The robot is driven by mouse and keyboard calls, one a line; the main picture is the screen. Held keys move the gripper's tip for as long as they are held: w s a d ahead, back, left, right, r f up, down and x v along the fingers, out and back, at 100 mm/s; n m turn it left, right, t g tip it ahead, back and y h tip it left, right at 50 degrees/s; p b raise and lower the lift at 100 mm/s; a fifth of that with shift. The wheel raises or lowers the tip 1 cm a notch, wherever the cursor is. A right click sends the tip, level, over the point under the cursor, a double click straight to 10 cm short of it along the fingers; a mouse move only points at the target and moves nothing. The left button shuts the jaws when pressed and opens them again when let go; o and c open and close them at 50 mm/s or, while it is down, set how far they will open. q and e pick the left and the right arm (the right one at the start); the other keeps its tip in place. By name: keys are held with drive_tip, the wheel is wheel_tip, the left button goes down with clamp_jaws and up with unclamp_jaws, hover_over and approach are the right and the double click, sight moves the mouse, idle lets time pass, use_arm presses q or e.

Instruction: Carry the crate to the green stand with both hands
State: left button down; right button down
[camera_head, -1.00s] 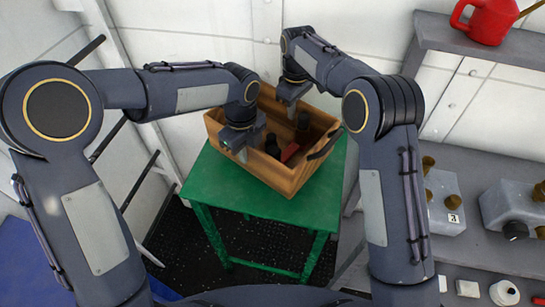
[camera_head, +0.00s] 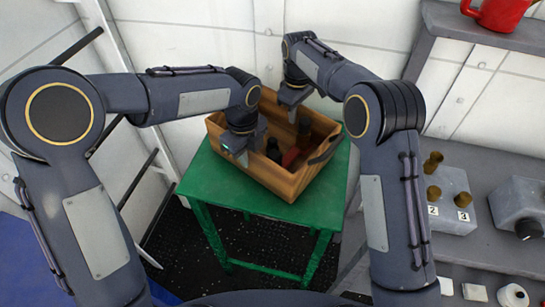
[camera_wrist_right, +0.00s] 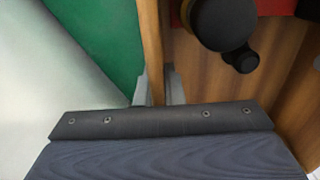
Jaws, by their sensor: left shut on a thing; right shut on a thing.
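The wooden crate (camera_head: 268,176) is over the top of the green stand (camera_head: 225,195); whether it rests there or hangs just above I cannot tell. It looks roughly level and holds dark round items and a red item. My left gripper (camera_head: 240,152) is shut on the crate's left side, its fingertips partly hidden. My right gripper (camera_head: 292,112) is shut on the far right wall. In the right wrist view, the right gripper's fingers (camera_wrist_right: 158,90) straddle the crate wall (camera_wrist_right: 151,45), with the green stand (camera_wrist_right: 105,40) below to the left.
White wall panels stand close behind the crate. A dark railing (camera_head: 150,200) is at the left.

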use_arm(q)
drive_tip(key=shift+f+b, duration=0.3)
drive_tip(key=shift+f, duration=0.2)
use_arm(e)
drive_tip(key=shift+f, duration=0.4)
use_arm(q)
drive_tip(key=c, duration=2)
unclamp_jaws()
use_arm(e)
drive_tip(key=c, duration=2)
unclamp_jaws()
drive_tip(key=shift+f, duration=0.1)
use_arm(q)
drive_tip(key=o, duration=0.5)
drive_tip(key=shift+c, duration=0.2)
use_arm(e)
drive_tip(key=o, duration=0.5)
drive_tip(key=shift+c, duration=0.2)
use_arm(q)
wheel_tip(320, 180, up, 11)
drive_tip(key=shift+f, duration=0.1)
drive_tip(key=shift+r, duration=0.6)
use_arm(e)
drive_tip(key=shift+r, duration=0.2)
wheel_tip(320, 180, up, 11)
drive_tip(key=shift+r, duration=0.4)
drive_tip(key=shift+d, duration=0.1)
